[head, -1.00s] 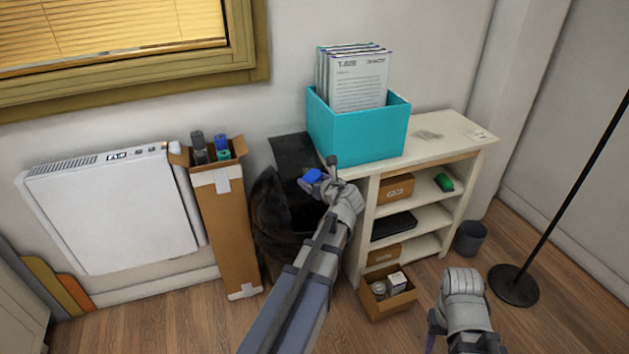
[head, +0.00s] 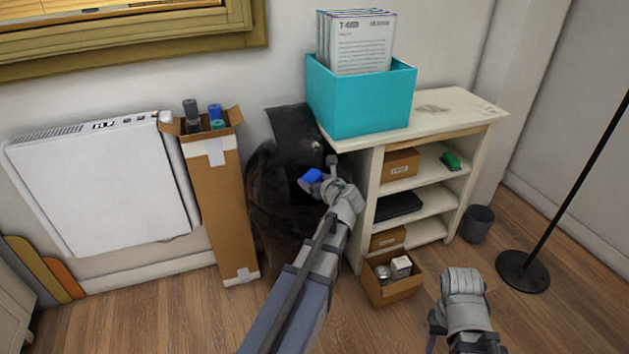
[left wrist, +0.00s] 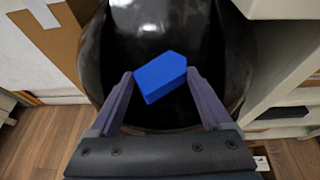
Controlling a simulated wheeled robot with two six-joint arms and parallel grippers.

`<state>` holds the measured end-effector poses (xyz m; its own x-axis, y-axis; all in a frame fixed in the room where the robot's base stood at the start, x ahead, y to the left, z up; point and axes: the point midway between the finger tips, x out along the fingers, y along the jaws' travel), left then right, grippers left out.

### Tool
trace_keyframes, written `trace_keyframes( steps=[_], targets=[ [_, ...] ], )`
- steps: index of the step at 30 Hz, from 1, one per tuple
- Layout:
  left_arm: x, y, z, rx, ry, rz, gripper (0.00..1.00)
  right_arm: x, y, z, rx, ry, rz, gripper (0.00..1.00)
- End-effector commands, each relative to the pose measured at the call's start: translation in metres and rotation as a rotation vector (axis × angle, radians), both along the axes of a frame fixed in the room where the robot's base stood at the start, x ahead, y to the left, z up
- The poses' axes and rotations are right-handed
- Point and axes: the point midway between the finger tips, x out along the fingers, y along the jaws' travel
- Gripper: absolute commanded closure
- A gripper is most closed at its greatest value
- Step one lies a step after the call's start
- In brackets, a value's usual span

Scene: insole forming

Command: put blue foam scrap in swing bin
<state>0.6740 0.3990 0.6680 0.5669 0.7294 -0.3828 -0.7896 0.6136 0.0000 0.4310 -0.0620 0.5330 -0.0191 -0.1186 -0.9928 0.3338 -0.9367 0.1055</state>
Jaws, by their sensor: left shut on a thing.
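The blue foam scrap (head: 312,176) is held in my left gripper (head: 322,176), which is shut on it. In the left wrist view the scrap (left wrist: 160,77) sits between the fingertips (left wrist: 158,82), in front of the dark opening of the black swing bin (left wrist: 120,45). In the head view the swing bin (head: 292,130) stands against the wall, and the scrap shows in front of its dark opening. I cannot tell whether the scrap is inside the opening. My right gripper (head: 463,282) is low at the right over the floor; its fingers are not clear.
A tall cardboard box (head: 222,220) stands left of the bin. A white shelf unit (head: 447,108) with a turquoise file box (head: 362,100) stands close on the right. A small open carton (head: 393,293) and a grey bucket (head: 477,223) are on the floor.

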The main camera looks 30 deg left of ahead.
Motion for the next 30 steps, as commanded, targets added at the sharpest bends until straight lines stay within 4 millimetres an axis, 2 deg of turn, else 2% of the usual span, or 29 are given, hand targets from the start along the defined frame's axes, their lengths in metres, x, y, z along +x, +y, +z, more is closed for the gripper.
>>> trace_keyframes(
  steps=[1,9,21,22,26,30],
  targets=[
    [0.000,0.000,-0.012,0.000,0.000,0.000,0.68,0.000,0.000,-0.012,0.001,0.000,0.001,0.50],
    [0.000,0.000,-0.037,0.000,0.000,0.000,0.68,0.000,0.001,-0.038,0.005,0.000,0.007,0.50],
    [0.000,0.000,-0.040,0.000,0.000,0.000,0.68,0.000,0.001,-0.040,0.006,0.000,0.008,0.50],
    [0.000,0.000,-0.040,0.000,0.000,0.000,0.14,0.000,0.001,-0.040,0.006,0.000,0.008,0.50],
    [0.000,0.000,-0.040,0.000,0.000,0.000,0.00,0.000,0.001,-0.040,0.006,0.000,0.008,0.50],
    [0.000,0.000,-0.040,0.000,0.000,0.000,0.00,0.000,0.001,-0.040,0.006,0.000,0.008,0.50]
  ],
)
